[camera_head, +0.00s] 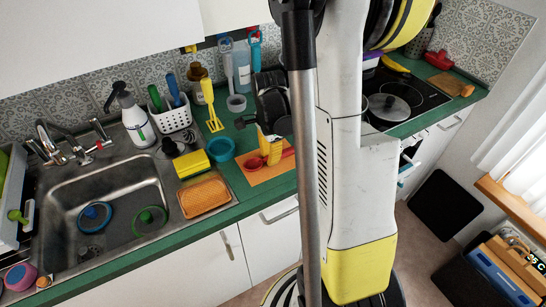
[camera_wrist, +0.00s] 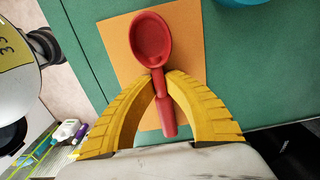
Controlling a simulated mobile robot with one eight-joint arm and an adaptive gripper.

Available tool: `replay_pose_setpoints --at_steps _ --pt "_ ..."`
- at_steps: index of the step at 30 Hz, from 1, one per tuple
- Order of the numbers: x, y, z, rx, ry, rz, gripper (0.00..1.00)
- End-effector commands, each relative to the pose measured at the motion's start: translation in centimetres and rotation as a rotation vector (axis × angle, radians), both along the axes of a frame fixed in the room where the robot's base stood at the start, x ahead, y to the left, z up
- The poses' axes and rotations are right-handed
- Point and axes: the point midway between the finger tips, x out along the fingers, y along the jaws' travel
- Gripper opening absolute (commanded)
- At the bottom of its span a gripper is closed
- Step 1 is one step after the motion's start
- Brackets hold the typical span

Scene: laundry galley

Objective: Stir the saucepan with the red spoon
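The red spoon (camera_wrist: 152,40) lies over an orange mat (camera_wrist: 192,60) on the green counter, bowl away from my wrist. In the head view, its red bowl (camera_head: 254,163) shows at the mat's left part. My gripper (camera_wrist: 166,74) has yellow fingers drawn together on both sides of the spoon's neck, with the handle end showing between them. Any gap under the spoon is hard to judge. On the black hob, right of my arm in the head view, stands a dark round pan (camera_head: 389,109), partly hidden by my arm; it seems to be the saucepan.
A teal bowl (camera_head: 221,149) stands close left of the mat. A second lidded pan (camera_head: 403,93) is on the hob.

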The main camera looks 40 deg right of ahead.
Motion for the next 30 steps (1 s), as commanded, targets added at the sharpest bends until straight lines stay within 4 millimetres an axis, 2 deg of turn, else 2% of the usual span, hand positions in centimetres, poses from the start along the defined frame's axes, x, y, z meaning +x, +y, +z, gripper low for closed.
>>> replay_pose_setpoints --at_steps 4,5,6,17,30 --pt "0.0 0.0 0.0 0.0 0.0 0.0 0.0" --pt "0.0 0.0 0.0 0.0 0.0 0.0 0.09" --pt "0.0 0.0 0.0 0.0 0.0 0.0 0.0" --pt "0.0 0.0 0.3 0.0 0.0 0.0 0.0" --pt "0.0 0.0 3.1 0.0 0.0 0.0 0.0"
